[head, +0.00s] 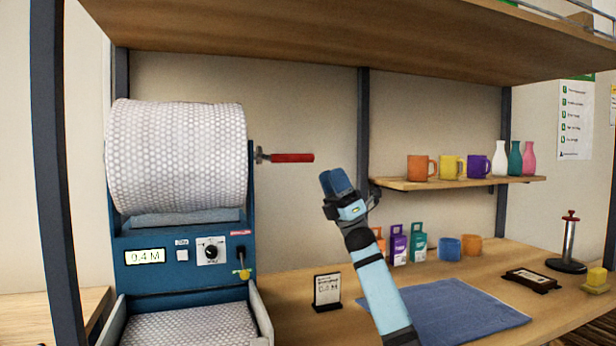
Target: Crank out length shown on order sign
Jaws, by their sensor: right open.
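A blue dispenser (180,241) at the left carries a big roll of bubble wrap (178,155). Its red crank handle (293,158) sticks out to the right of the roll, roughly level. The small display (145,257) reads 0.4 M. Wrap (185,328) lies in the tray below. A small order sign (327,291) stands on the bench right of the dispenser; its large line seems to read 0.4 M, though it is small. My right gripper (337,183) is raised, right of and a little below the crank handle, open and apart from it. My left gripper is not in view.
A blue mat (450,311) lies on the bench beneath my right arm. Mugs (451,168) and bottles (515,160) stand on a wall shelf (455,184) at right. A dark post (363,120) rises behind my gripper.

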